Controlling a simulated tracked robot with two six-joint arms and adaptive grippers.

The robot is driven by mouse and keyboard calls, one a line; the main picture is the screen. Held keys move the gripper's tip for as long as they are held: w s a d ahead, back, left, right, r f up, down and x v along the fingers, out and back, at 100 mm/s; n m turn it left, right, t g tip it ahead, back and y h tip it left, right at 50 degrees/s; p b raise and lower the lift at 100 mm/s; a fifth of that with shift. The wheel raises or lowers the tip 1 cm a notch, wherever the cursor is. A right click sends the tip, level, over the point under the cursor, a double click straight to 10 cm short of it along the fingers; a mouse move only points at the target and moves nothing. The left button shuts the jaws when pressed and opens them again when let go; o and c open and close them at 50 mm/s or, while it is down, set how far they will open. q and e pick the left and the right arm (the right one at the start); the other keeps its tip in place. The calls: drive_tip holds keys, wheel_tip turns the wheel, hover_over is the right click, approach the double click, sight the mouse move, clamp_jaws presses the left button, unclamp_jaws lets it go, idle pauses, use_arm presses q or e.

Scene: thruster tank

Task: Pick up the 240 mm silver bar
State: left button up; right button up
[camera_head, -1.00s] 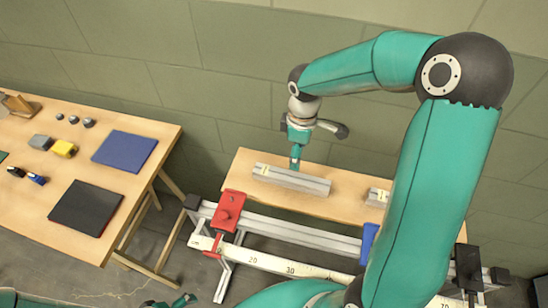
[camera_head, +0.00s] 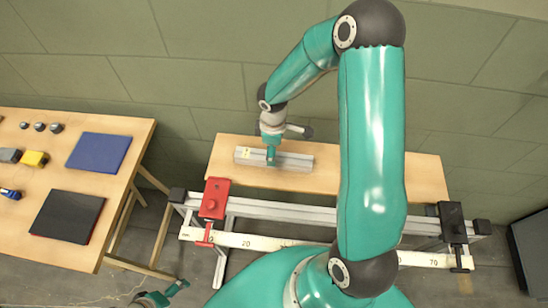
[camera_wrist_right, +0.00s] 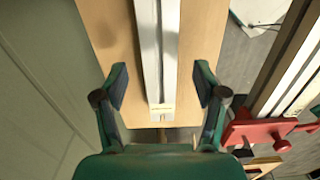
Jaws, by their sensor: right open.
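A silver bar (camera_head: 296,163) with a small yellowish label near its left end lies on the wooden bench along the wall; its printed length is not legible. My right gripper (camera_head: 271,157) is over the bar's middle, pointing down. In the right wrist view the bar (camera_wrist_right: 160,45) runs between the two spread fingers of my right gripper (camera_wrist_right: 161,70), with a gap on each side. The label end is towards the wrist. My left gripper (camera_head: 165,294) is low at the bottom edge, away from the bar; its jaw opening is unclear.
A rail with a scale (camera_head: 265,241) runs in front of the bench (camera_head: 222,172), with a red clamp (camera_head: 214,200) at its left and a black one (camera_head: 453,224) at its right. A table (camera_head: 125,195) at the left holds blue and black mats and small objects.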

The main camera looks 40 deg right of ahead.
wheel_tip(320, 180, down, 5)
idle(0.3)
clamp_jaws()
